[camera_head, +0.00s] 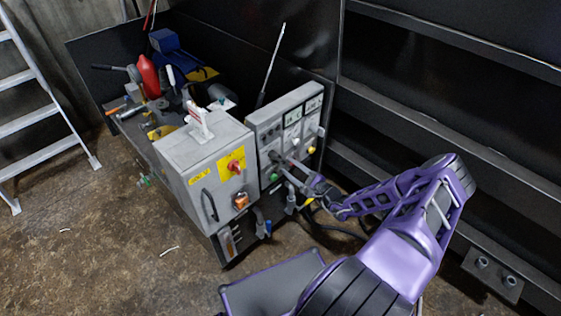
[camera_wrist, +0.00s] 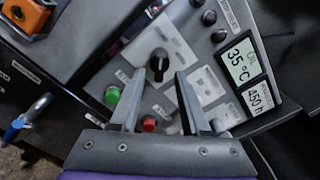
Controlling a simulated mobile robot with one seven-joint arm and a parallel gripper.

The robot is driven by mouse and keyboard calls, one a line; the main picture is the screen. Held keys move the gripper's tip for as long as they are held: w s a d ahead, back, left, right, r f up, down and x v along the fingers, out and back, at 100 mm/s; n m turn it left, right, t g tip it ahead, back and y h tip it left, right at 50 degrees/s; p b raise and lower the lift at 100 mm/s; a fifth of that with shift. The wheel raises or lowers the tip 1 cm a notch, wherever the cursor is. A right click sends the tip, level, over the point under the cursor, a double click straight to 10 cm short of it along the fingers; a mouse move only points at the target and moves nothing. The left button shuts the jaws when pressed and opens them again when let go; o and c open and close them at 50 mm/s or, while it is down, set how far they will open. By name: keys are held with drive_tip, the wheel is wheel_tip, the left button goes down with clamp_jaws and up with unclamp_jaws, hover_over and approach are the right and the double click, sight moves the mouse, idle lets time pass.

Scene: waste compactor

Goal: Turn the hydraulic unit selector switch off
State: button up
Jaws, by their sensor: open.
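The hydraulic unit's grey control panel (camera_head: 290,125) stands at the right of the grey cabinet in the head view. In the wrist view a black selector switch (camera_wrist: 158,62) sits on a light plate of the panel, just beyond my fingertips. My gripper (camera_wrist: 157,80) is open, with one finger on each side of the line towards the switch. Whether the fingertips touch the switch I cannot tell. In the head view my gripper (camera_head: 281,162) reaches the panel's lower left and hides the switch. A green button (camera_wrist: 112,96) and a red button (camera_wrist: 150,123) sit below the switch.
Displays (camera_wrist: 245,75) reading 35 °C and 450 h lie right of the switch. The cabinet (camera_head: 205,160) carries a red rotary switch on yellow (camera_head: 234,166) and an orange switch (camera_head: 241,201). A ladder (camera_head: 45,110) stands left. A dark ribbed wall (camera_head: 440,110) bounds the right.

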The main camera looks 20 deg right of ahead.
sight(283, 162)
drive_tip(key=x, duration=0.5)
clamp_jaws()
